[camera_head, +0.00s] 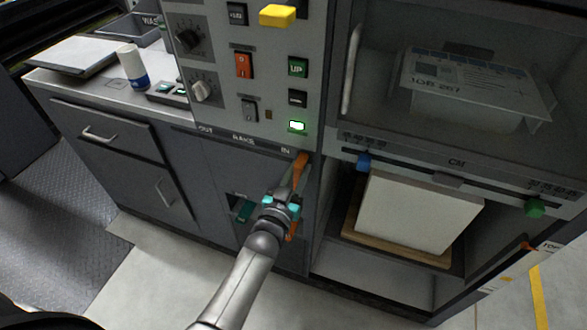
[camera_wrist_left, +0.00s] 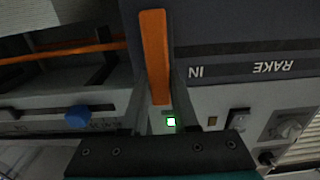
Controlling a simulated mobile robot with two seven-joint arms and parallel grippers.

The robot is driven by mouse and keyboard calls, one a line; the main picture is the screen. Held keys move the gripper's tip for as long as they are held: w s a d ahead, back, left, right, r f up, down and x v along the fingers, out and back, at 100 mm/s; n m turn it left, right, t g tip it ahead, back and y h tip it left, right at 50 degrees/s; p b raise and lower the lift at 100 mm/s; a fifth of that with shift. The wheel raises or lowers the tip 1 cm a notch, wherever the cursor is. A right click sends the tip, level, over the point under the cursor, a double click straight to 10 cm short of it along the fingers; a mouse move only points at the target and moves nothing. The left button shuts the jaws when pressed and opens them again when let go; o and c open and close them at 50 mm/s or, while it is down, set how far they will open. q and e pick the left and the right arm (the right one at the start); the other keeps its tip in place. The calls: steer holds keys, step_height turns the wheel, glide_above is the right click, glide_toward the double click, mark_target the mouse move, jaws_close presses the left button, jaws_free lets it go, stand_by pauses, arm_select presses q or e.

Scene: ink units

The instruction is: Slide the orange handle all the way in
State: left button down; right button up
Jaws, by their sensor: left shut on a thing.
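The orange handle (camera_head: 300,168) is an upright bar on the grey machine front, below the IN end of the OUT–RAKE–IN label (camera_head: 245,140). My left gripper (camera_head: 291,190) is shut on the handle, with orange showing above and below it. In the left wrist view, turned upside down, the orange handle (camera_wrist_left: 154,55) stands beside the word IN. My right gripper is in neither view.
A control panel with knobs and switches and a lit green indicator (camera_head: 297,126) is above the handle. To the right, an open bay holds a white paper stack (camera_head: 415,213) on a wooden board, under a rail with a blue slider (camera_head: 363,162) and a green slider (camera_head: 536,207).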

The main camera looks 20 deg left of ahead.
arm_select(q)
steer(key=shift+d, duration=0.3)
steer(key=c, duration=0.7)
jaws_free()
steer(key=shift+d, duration=0.1)
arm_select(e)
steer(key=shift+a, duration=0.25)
arm_select(q)
steer(key=shift+s+a, duration=0.2)
steer(key=shift+s, duration=0.4)
steer(key=s+p, duration=0.2)
steer(key=s, duration=1.2)
steer(key=shift+a, duration=0.2)
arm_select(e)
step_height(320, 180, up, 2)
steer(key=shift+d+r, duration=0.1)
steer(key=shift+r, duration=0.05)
